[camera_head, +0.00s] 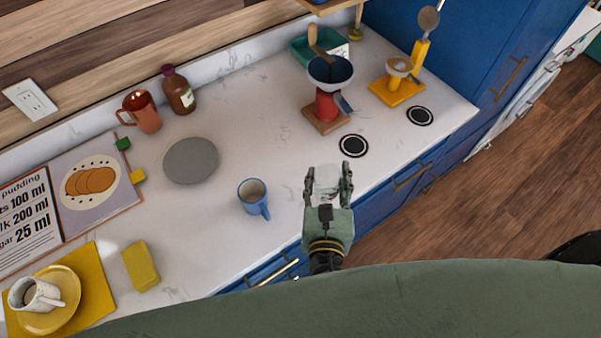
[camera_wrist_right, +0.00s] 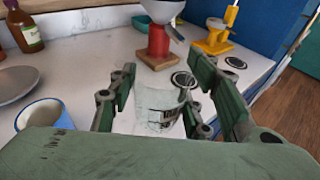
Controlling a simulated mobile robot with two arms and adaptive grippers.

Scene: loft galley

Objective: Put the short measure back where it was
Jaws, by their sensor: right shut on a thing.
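My right gripper (camera_head: 328,182) is shut on a small clear measure (camera_head: 326,178), above the counter's front edge. In the right wrist view the clear measure (camera_wrist_right: 158,106) sits between the two green fingers, see-through, with dark marks showing on or through it. A black round mat with a white ring (camera_head: 353,145) lies on the counter just beyond the gripper, and a like one (camera_head: 420,115) lies farther right. Both are bare. I cannot tell which spot the measure came from. My left gripper is not in view.
A blue mug (camera_head: 252,193) stands left of the gripper, near a grey round plate (camera_head: 190,160). A red stand with a bowl (camera_head: 327,104) and a yellow stand (camera_head: 398,88) rise behind the mats. A recipe board (camera_head: 95,184) and yellow sponge (camera_head: 141,266) are at left.

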